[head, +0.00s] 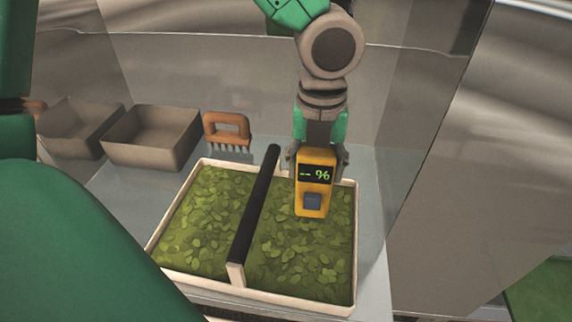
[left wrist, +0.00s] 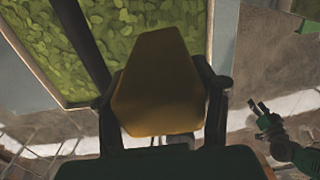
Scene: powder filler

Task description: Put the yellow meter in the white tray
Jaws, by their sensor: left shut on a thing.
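The yellow meter (head: 315,188) has a dark screen with green "-- %" facing the head camera. My left gripper (head: 318,158) is shut on it and holds it upright over the right half of the white tray (head: 355,245). The tray is filled with green leaves; whether the meter touches them I cannot tell. In the left wrist view the meter's plain yellow back (left wrist: 160,85) sits between the two dark fingers. My right gripper (left wrist: 260,108) shows small at the right of that view, too small to tell its jaws; it is outside the head view.
A black bar handle (head: 255,210) spans the tray and rises above its rim, left of the meter. An orange-handled brush (head: 227,128) and two grey-brown bins (head: 152,138) (head: 78,125) stand behind. Glass panels (head: 425,110) enclose the work surface.

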